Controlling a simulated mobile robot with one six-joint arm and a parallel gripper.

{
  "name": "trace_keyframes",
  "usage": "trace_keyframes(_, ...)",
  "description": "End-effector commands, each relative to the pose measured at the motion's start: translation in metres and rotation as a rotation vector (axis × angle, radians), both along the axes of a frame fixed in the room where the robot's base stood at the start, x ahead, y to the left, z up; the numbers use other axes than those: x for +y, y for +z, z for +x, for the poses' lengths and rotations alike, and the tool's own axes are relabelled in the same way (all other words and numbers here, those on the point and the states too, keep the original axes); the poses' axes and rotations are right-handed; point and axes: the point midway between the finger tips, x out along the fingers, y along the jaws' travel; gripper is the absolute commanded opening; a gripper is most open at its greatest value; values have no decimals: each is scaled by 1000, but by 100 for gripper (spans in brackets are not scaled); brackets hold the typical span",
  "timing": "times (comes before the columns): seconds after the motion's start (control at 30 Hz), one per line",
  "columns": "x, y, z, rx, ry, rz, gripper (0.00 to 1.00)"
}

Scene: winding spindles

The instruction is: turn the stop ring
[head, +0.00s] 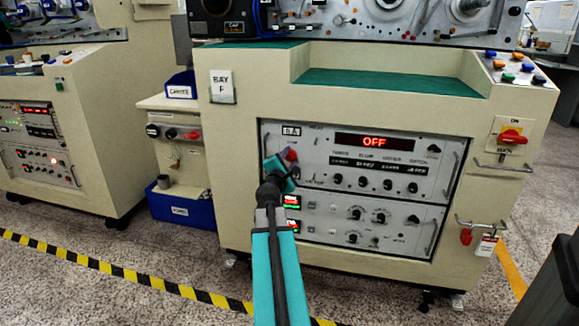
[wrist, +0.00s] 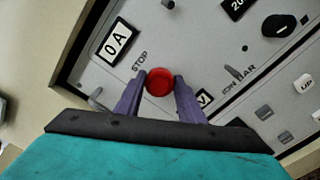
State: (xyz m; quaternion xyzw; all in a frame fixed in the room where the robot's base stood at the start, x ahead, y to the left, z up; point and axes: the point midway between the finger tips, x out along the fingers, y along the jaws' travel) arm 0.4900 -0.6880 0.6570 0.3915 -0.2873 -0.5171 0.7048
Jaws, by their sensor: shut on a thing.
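The stop ring is a round red knob (wrist: 159,82) beside the word STOP on a light grey panel (wrist: 118,75) in the wrist view. My gripper (wrist: 160,92) has its two purple fingers on either side of the knob, shut on it. In the head view my gripper (head: 284,168) is at the left part of the upper control unit (head: 315,152), and a bit of the red knob (head: 291,155) shows beside it. The knob's base is partly hidden by the fingers.
A red display (head: 374,142) reads OFF on the upper unit. Small black knobs (head: 388,184) and a lower unit (head: 375,225) are close by. A red rotary switch (head: 512,136) sits on the cabinet's right side. A blue bin (head: 182,208) stands at left.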

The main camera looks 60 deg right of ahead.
Motion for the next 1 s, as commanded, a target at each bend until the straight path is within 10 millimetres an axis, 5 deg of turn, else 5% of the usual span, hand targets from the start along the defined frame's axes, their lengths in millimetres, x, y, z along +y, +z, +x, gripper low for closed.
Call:
trace_keyframes(0.4, 1, -2, 2, -201, 6, 63, 13)
trace_keyframes(0.87, 2, -1, 3, -221, 7, 70, 13)
trace_keyframes(0.9, 2, -1, 3, -220, 7, 70, 37)
trace_keyframes(1.0, 2, -1, 3, -220, 6, 71, 54)
